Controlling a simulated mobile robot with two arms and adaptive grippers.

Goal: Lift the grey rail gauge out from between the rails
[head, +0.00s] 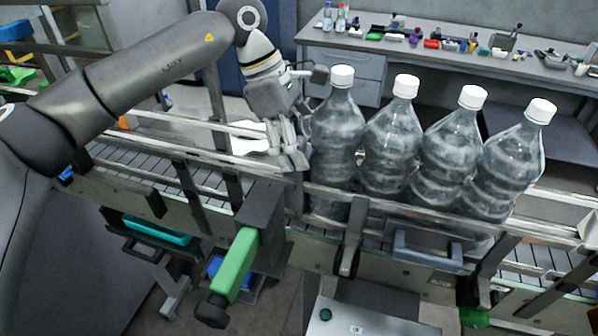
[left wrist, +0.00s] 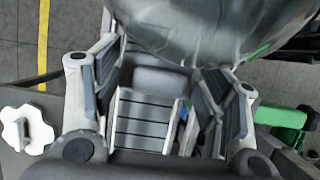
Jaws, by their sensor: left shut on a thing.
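My left gripper (head: 288,150) reaches down over the conveyor, just left of the first bottle. In the left wrist view its two fingers (left wrist: 162,78) stand on either side of a grey block, which I take to be the grey rail gauge (left wrist: 158,82), and are shut on it. The gauge lies above the conveyor slats; its lower part is hidden, and I cannot tell whether it is clear of the rails. In the head view the fingers mostly hide it. The front rail (head: 400,222) runs along the near side of the belt. My right gripper is not in view.
Several clear bottles with white caps (head: 405,86) stand in a row close right of my gripper; one bottle (left wrist: 200,25) fills the top of the wrist view. A green-handled clamp (head: 238,265) sticks out in front. The belt (head: 135,160) on the left is clear.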

